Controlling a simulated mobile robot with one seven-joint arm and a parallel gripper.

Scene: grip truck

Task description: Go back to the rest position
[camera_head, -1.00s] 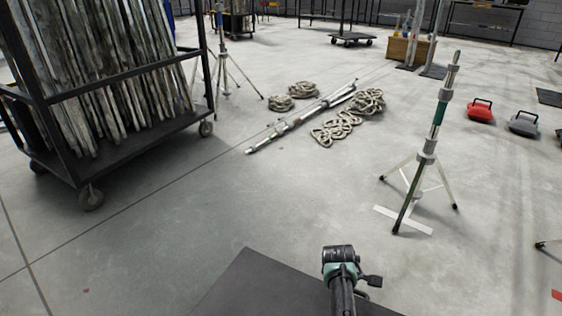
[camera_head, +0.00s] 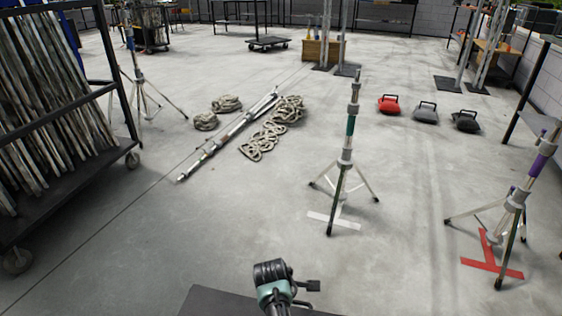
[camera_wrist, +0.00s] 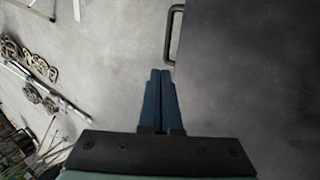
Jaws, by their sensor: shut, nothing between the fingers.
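My gripper (camera_wrist: 161,80) shows in the wrist view with its two dark blue fingers together and nothing between them. It hangs above the grey floor beside a dark flat surface with a black handle (camera_wrist: 171,38). In the head view part of my arm rises at the bottom middle, over a dark platform edge; the fingers cannot be made out there.
A stand with a green band (camera_head: 349,130) stands over white floor tape. A purple-banded stand (camera_head: 515,200) is at right by red tape (camera_head: 488,262). A rack cart (camera_head: 60,175) stands at left. Coiled ropes (camera_head: 272,130) and a pole (camera_head: 225,138) lie mid-floor. Nearer floor is clear.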

